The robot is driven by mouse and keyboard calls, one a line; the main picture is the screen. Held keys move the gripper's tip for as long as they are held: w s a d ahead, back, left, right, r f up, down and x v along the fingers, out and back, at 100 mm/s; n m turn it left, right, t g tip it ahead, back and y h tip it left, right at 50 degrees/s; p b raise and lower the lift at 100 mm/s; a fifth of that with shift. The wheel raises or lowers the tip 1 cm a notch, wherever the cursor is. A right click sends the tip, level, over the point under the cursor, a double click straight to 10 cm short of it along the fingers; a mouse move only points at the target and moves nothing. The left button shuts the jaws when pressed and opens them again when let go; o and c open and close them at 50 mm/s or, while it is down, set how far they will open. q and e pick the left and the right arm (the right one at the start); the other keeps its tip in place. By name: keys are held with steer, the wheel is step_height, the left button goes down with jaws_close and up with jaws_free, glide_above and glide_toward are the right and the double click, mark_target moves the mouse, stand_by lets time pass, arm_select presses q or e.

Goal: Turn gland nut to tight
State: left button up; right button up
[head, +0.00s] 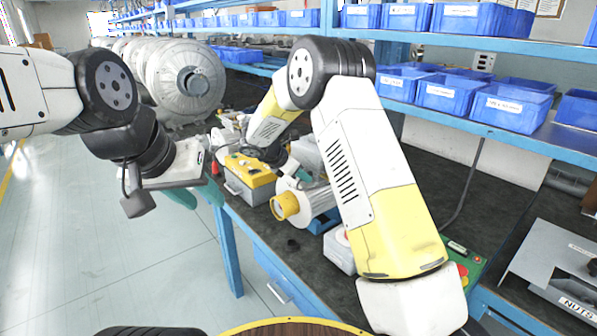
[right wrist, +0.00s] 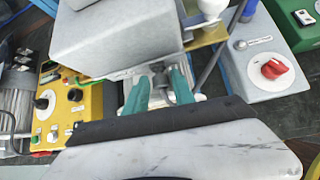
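My right gripper (right wrist: 160,82) reaches down over the bench, and its two teal fingers are spread apart. A small dark grey round fitting (right wrist: 160,70), which looks like the gland nut, lies between and just past the fingertips, at the side of a grey box (right wrist: 120,35). I cannot tell whether the fingers touch it. In the head view the right arm's own links hide most of this spot. My left gripper (head: 195,193) hangs in front of the bench's left end, teal fingers apart and empty.
A yellow control box (head: 248,178) and a motor with a yellow end (head: 285,206) stand on the dark bench. A grey box with a red knob (right wrist: 270,68) is to the right in the wrist view. Blue bins (head: 450,92) line the shelf behind. The floor at left is clear.

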jaws_close()
steer(key=shift+s+d+m+t+y, duration=0.1)
steer(key=shift+s+m+t+y, duration=0.15)
steer(key=shift+m+t+y, duration=0.5)
steer(key=shift+s+d+f+m+t+y, duration=0.15)
steer(key=shift+m+t+y, duration=0.15)
steer(key=shift+t, duration=0.5)
steer(key=shift+s+d+f+m+t+y, duration=0.15)
steer(key=shift+m+t, duration=0.2)
steer(key=shift+t, duration=0.4)
steer(key=shift+w+a, duration=0.1)
steer(key=shift+w, duration=0.05)
steer(key=shift+o, duration=2.2)
jaws_free()
steer(key=shift+r, duration=0.1)
